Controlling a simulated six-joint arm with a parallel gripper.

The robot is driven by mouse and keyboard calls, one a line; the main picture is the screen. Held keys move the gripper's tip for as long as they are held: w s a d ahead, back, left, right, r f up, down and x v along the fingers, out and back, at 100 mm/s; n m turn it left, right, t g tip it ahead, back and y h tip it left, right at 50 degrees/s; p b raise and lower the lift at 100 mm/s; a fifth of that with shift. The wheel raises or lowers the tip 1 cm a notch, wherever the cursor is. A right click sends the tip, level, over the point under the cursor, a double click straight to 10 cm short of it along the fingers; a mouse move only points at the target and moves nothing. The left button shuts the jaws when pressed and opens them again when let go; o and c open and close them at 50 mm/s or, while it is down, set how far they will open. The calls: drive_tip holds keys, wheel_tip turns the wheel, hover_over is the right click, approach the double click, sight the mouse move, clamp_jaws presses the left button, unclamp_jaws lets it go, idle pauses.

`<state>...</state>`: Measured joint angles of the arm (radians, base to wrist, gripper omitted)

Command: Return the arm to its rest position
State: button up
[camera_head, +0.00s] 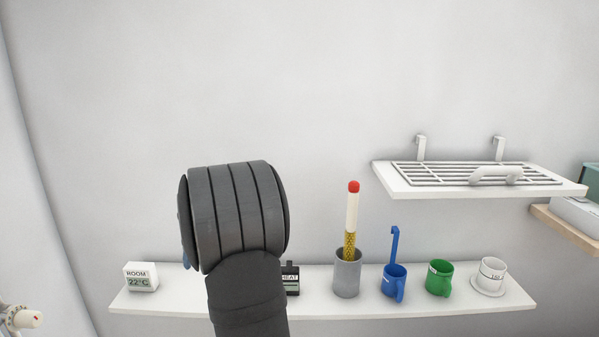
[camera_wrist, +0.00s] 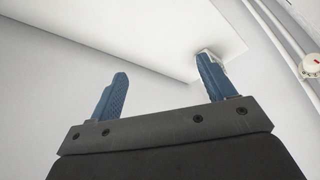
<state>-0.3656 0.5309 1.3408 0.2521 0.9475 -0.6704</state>
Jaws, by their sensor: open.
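My gripper (camera_wrist: 165,85) shows in the wrist view with its two blue fingers spread apart and nothing between them. Beyond the fingers is the plain underside of a white shelf or panel, and the right fingertip overlaps a small pale object (camera_wrist: 211,56) at its edge. In the head view my dark arm rises in front of the left part of the lower shelf (camera_head: 420,308) and hides most of the gripper; only a sliver of blue shows at its left side.
On the lower shelf are a room thermometer (camera_head: 141,278), a partly hidden heat device (camera_head: 291,279), a grey cup (camera_head: 347,275) holding a red-tipped stick, and blue (camera_head: 394,281), green (camera_head: 438,278) and white (camera_head: 491,273) mugs. A rack shelf (camera_head: 480,177) is above right. The upper wall is clear.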

drive_tip(key=shift+m, duration=0.3)
drive_tip(key=shift+w+d+f, duration=0.15)
drive_tip(key=shift+d+f, duration=0.05)
drive_tip(key=shift+d, duration=0.85)
drive_tip(key=shift+w+d+f, duration=0.15)
drive_tip(key=shift+d, duration=0.85)
